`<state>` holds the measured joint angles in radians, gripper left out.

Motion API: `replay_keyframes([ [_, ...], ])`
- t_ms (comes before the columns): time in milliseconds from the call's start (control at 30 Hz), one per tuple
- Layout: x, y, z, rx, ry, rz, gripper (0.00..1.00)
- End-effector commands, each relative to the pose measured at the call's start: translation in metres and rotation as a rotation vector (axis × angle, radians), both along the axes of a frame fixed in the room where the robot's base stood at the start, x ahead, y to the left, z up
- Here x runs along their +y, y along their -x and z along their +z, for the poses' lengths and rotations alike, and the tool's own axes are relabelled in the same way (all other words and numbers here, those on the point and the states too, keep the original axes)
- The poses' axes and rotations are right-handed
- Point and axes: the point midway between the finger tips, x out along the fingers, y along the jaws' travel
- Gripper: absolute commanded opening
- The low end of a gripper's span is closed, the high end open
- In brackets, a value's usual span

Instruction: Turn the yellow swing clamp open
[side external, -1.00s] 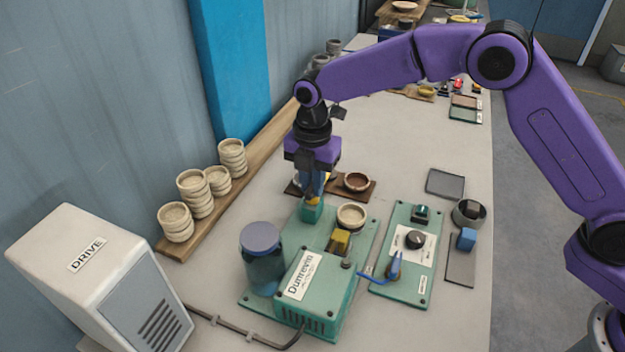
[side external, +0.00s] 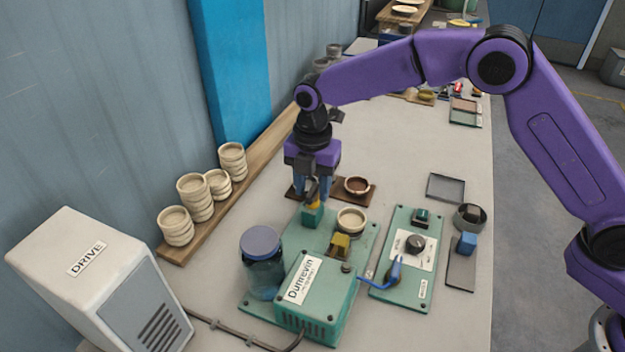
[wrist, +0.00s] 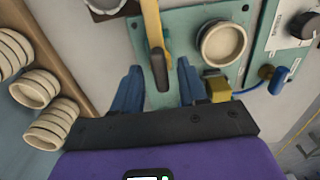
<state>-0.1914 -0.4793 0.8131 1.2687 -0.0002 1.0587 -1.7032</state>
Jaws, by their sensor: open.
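The yellow swing clamp (wrist: 153,25) is a narrow yellow bar with a dark end piece. In the wrist view it runs from the top edge down between my fingers, above the green base plate. In the side view its yellow part (side external: 313,200) shows under my gripper, on a teal block (side external: 311,216). My gripper (wrist: 160,82) is open, pointing down, with one blue finger on each side of the clamp's dark end. Gaps show on both sides in the wrist view. The side view shows my gripper (side external: 312,192) low over the plate; finger contact is unclear there.
A cream ring dish (side external: 351,219) and a yellow block (side external: 339,244) sit right of the clamp. A blue-grey lidded jar (side external: 262,265) stands nearer the camera. A control panel (side external: 405,262) lies right. Stacked cream dishes (side external: 194,197) line the wall.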

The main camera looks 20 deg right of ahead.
Motion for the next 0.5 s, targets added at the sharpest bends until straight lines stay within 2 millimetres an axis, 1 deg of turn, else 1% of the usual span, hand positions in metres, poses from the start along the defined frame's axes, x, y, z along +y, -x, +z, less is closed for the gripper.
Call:
replay_keyframes([
  [133, 0.000, 0.000, 0.007, -0.001, -0.001, -0.002, 0.43],
  [233, 0.000, -0.001, 0.020, -0.002, -0.002, -0.002, 0.43],
  [367, 0.001, -0.001, 0.046, -0.004, -0.003, -0.001, 0.43],
  [500, 0.001, -0.001, 0.076, -0.005, -0.004, -0.001, 0.43],
])
